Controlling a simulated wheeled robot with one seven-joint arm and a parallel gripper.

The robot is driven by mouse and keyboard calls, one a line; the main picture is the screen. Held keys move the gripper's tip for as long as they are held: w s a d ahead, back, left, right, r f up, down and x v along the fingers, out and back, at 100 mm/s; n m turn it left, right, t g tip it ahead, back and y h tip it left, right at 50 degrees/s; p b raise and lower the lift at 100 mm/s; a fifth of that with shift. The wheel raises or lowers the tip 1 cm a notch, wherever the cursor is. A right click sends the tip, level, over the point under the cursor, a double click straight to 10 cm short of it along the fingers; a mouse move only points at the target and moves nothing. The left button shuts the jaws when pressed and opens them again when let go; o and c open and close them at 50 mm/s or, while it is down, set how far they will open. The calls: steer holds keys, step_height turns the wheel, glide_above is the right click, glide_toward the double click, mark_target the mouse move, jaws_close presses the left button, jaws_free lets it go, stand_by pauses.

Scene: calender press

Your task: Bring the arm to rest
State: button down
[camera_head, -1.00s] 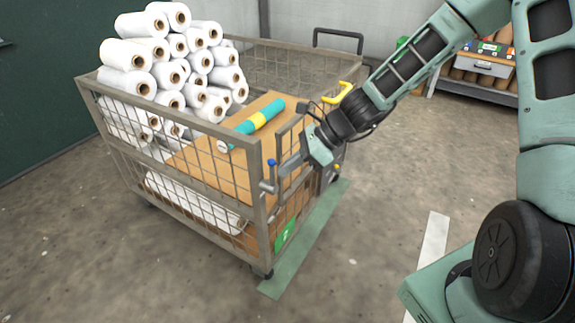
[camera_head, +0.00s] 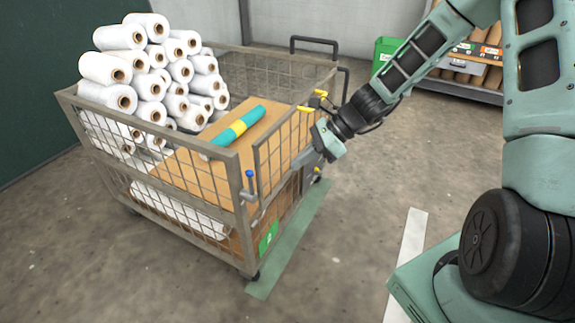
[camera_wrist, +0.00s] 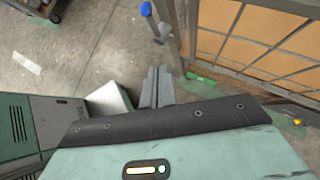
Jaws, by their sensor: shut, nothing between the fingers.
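My gripper (camera_head: 300,162) is in the head view, at the end of my pale green arm, just outside the near right side of the wire cart (camera_head: 151,203). In the wrist view its two grey fingers (camera_wrist: 157,86) lie together with nothing between them. The cart's mesh gate (camera_head: 278,152) is behind the gripper, and a blue-knobbed latch (camera_head: 250,182) is to its left. The latch also shows in the wrist view (camera_wrist: 148,14), ahead of the fingers and apart from them. Whether the gripper touches the gate is unclear.
White rolls (camera_head: 150,87) are piled in the cart's left part. A teal and yellow roll (camera_head: 237,130) lies on brown board inside. A green bin (camera_head: 384,53) and a shelf (camera_head: 470,90) stand at the back right.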

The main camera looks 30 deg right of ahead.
steer(key=s+a+r+n+g+h, duration=0.1)
steer(key=s+a+r+n+h, duration=0.3)
steer(key=s+n, duration=0.5)
steer(key=s+a+r+n+g+h, duration=0.15)
steer(key=s+a+r+n, duration=0.3)
steer(key=s+n, duration=0.5)
steer(key=s+a+r+n+h, duration=0.35)
steer(key=s+a+n, duration=0.3)
steer(key=n, duration=0.45)
step_height(320, 180, up, 20)
steer(key=d+p, duration=0.1)
steer(key=p, duration=2)
steer(key=shift+s+r, duration=0.15)
steer(key=shift+s, duration=0.1)
steer(key=shift+n, duration=0.25)
